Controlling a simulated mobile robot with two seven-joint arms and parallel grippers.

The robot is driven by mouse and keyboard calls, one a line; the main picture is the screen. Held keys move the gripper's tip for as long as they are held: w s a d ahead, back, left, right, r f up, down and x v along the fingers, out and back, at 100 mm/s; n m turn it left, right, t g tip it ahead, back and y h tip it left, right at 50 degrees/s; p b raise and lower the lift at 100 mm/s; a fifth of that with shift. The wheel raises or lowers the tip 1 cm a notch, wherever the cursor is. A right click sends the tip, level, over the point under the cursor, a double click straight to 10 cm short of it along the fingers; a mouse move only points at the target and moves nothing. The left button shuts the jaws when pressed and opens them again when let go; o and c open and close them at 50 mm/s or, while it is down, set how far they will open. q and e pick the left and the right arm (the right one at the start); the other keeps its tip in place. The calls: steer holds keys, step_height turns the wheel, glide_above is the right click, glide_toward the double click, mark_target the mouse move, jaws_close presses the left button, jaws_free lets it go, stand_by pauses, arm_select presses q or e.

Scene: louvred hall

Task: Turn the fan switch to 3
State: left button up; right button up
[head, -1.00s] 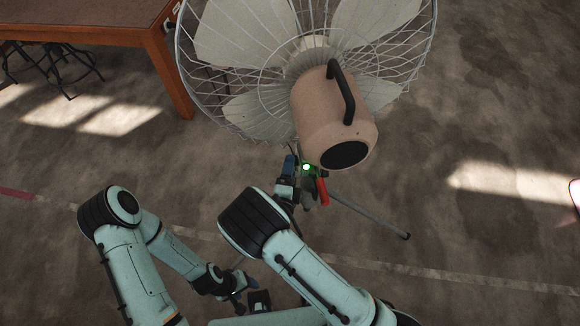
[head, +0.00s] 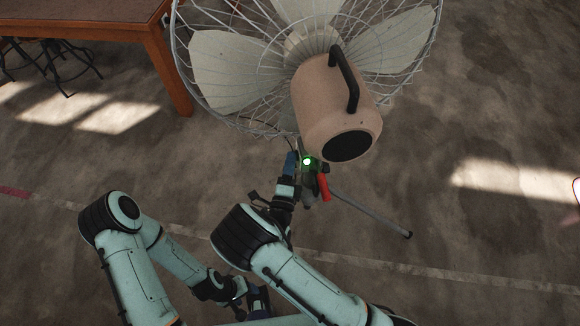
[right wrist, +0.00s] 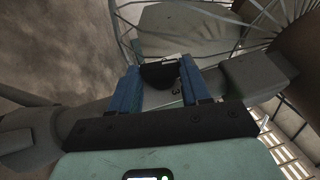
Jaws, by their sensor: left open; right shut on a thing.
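The fan's pinkish motor housing (head: 335,105) and wire cage fill the upper middle of the head view. My right gripper (head: 291,164) reaches up to the stand just below the housing. In the right wrist view, the two blue fingers of my right gripper (right wrist: 160,84) are shut on the dark switch knob (right wrist: 160,74). A light dial plate shows behind the knob, with what looks like a 3 near its lower edge; the knob's exact setting cannot be read. My left gripper (head: 258,300) is open and low in the head view, away from the fan, partly hidden by my right arm.
A green light (head: 307,161) and a red part (head: 323,187) sit beside the stand. A stand leg (head: 370,215) runs out to the right along the floor. A wooden table (head: 100,32) and dark stool stand at upper left.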

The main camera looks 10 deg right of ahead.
arm_select(q)
steer(key=f+b, duration=0.1)
steer(key=s+f, duration=0.1)
steer(key=shift+f+b, duration=0.35)
arm_select(e)
steer(key=shift+f+m+t+h, duration=0.3)
steer(key=shift+m+t+h, duration=0.35)
steer(key=shift+t, duration=0.35)
steer(key=o, duration=1.1)
steer(key=shift+c, duration=0.2)
arm_select(q)
steer(key=shift+s+f+b, duration=0.1)
steer(key=shift+f+b, duration=0.45)
arm_select(e)
steer(key=v, duration=1.3)
steer(key=shift+s, duration=0.15)
